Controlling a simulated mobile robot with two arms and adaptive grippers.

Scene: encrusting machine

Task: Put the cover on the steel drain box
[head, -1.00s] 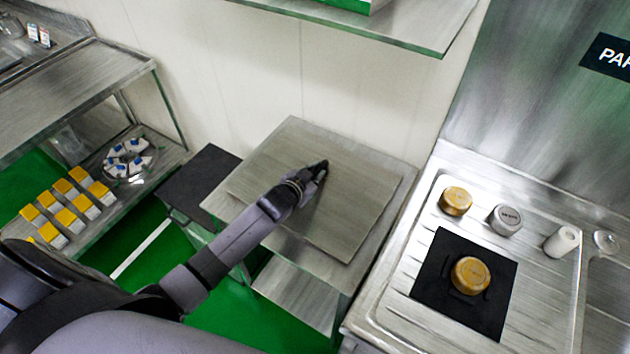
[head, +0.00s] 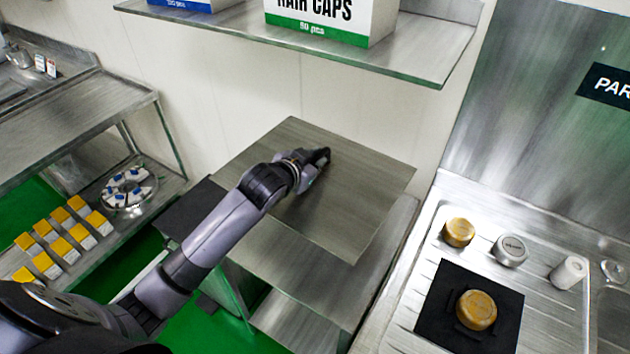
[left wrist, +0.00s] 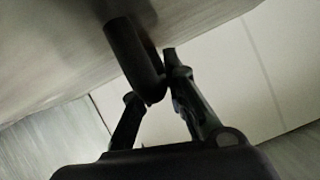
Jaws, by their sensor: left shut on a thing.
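The cover (head: 345,205) is a flat square steel plate in the middle of the head view. My left gripper (head: 322,160) is above it near its far side, shut on its dark handle. The handle (left wrist: 130,50) also shows in the left wrist view, between the fingers (left wrist: 150,95). The plate appears raised above a steel body (head: 385,255), whose right side shows beyond the plate's edge. The plate hides most of that body's top, so I cannot tell how well the two line up. My right gripper is out of view.
A dark flat-topped stand (head: 195,205) is at the left. A steel counter (head: 425,245) with gold and silver lids and a black mat (head: 435,325) is at the right. A wall shelf (head: 420,45) with boxes hangs above. A rack (head: 140,220) holds yellow-topped boxes.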

